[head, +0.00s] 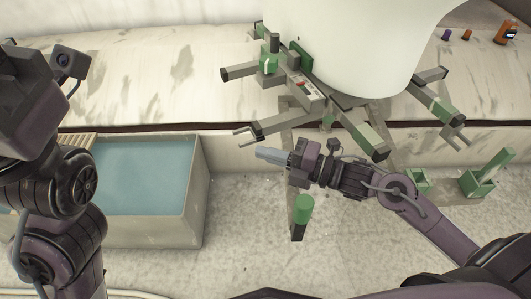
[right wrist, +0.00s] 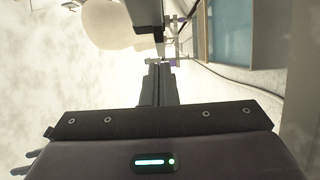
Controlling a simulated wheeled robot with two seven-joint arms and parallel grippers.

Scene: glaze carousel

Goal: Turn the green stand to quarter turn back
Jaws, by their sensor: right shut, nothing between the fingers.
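The green stand (head: 367,138) is a carousel with several grey-and-green arms spreading out beneath a large white rounded vessel (head: 345,45). One forked arm points left, just above my right gripper (head: 268,156). That gripper is shut and empty, its fingers pointing left, apart from the stand as far as I can tell. In the right wrist view its fingers (right wrist: 157,85) lie together, with a dark bar near their tips. My left arm is at the left edge; its gripper (head: 22,62) is partly visible, its fingertips unclear. The vessel hides the stand's centre.
A tank of blue liquid (head: 148,178) stands at the left. A green-topped post (head: 303,210) is below my right gripper. Green holders (head: 478,184) stand at the right. Small purple and orange items (head: 506,32) sit at the back right. The speckled floor between tank and post looks clear.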

